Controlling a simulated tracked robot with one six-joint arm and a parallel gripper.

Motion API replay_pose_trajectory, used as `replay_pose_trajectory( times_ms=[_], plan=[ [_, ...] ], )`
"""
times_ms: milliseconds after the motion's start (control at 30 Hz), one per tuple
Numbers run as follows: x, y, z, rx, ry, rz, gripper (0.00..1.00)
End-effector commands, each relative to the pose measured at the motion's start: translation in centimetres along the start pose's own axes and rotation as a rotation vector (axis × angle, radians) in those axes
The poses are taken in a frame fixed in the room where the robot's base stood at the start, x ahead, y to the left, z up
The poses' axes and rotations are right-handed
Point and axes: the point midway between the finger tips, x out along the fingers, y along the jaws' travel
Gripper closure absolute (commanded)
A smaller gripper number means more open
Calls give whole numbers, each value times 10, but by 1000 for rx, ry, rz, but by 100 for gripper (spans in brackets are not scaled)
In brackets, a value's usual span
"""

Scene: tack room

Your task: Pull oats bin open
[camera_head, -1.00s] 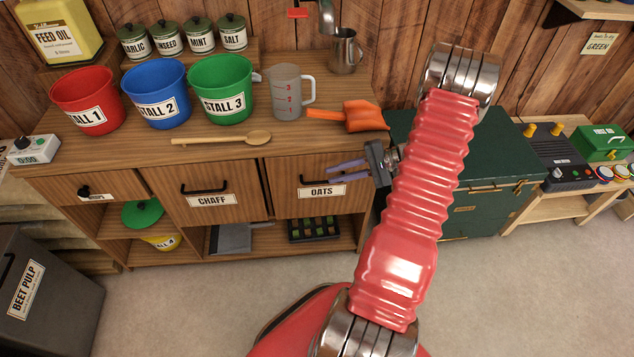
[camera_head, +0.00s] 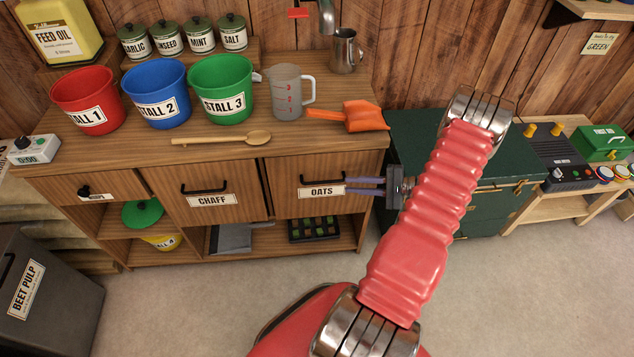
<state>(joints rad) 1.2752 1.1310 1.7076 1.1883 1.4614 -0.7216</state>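The oats bin (camera_head: 290,203) is the right-hand wooden front in the cabinet, with a white OATS label and a black bar handle (camera_head: 316,180) above it. Its front looks closed, about level with the chaff front beside it. My gripper (camera_head: 350,185) comes in from the right, its two purple-grey fingers pointing left. The fingers are parted by a narrow gap and look empty. Their tips overlap the right end of the label, just right of the handle. I cannot tell whether they touch the bin.
The chaff bin (camera_head: 188,207) is to the left. On the countertop (camera_head: 235,150) above are buckets, a measuring jug (camera_head: 288,95), a wooden spoon (camera_head: 225,138) and an orange scoop (camera_head: 352,116). A green chest (camera_head: 415,130) stands behind my arm. The floor in front is clear.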

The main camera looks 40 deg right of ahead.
Motion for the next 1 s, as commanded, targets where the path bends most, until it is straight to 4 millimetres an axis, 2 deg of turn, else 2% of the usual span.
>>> replay_pose_trajectory(
  times_ms=[700, 833, 1000],
  plan=[
    [105, 1, 1, 2, -3, 2, 83],
    [120, 1, 0, 1, -2, 2, 83],
    [130, 0, 0, 0, 1, 1, 83]
  ],
)
